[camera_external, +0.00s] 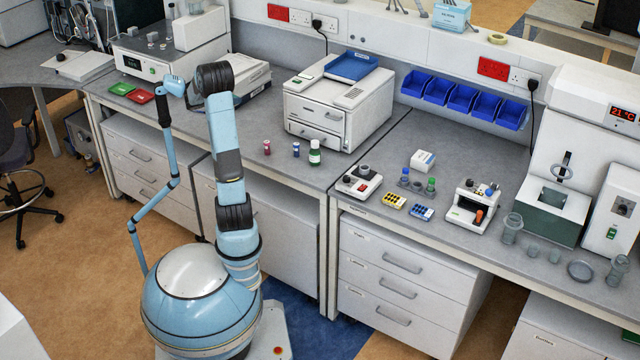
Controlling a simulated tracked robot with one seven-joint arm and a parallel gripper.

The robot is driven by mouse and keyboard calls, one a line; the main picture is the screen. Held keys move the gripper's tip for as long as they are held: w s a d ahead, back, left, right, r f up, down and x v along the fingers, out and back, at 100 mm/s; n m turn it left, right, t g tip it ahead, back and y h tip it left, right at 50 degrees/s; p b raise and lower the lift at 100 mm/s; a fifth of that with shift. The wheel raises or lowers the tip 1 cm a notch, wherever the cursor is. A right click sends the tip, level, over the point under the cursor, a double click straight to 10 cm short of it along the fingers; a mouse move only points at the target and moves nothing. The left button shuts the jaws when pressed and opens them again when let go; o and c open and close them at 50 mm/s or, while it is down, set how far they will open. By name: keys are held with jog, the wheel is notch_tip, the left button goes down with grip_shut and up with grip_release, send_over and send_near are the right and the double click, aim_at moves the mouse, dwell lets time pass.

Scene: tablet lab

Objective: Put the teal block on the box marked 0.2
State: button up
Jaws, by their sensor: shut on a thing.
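My arm rises from the blue base and bends at a dark joint above the bench, with its far end turned away behind the links. My gripper is hidden behind my own arm, so its fingers and anything between them do not show. I cannot make out a teal block anywhere. No mark reading 0.2 is legible. A small white box (422,161) with a bluish label stands on the right bench, but its mark is too small to read.
A white printer-like machine (325,110) stands mid-bench, with small bottles (315,153) before it. Red (140,96) and green (121,88) trays lie at left. The right bench holds yellow (393,200) and blue (421,213) racks, an instrument (472,207) and glassware (511,228).

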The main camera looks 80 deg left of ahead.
notch_tip(320, 180, up, 12)
jog(key=w, duration=0.1)
jog(key=w+a+m+t+h, duration=0.1)
jog(key=w+a+m+h, duration=0.1)
jog(key=w, duration=0.9)
jog(key=w+a+m+t+h, duration=0.1)
jog(key=w+a+m+h, duration=0.15)
jog(key=w, duration=0.75)
jog(key=w+d+r+m+h, duration=0.1)
jog(key=w+d+m+h, duration=0.1)
jog(key=w, duration=0.7)
jog(key=w+d+m+h, duration=0.2)
jog(key=w, duration=0.8)
jog(key=m+g+h, duration=0.3)
jog(key=m+h, duration=0.5)
jog(key=h, duration=0.2)
send_over(424, 157)
jog(key=f, duration=0.2)
jog(key=shift+y, duration=0.25)
notch_tip(424, 157, down, 28)
jog(key=shift+a+r, duration=0.1)
jog(key=shift+a, duration=0.05)
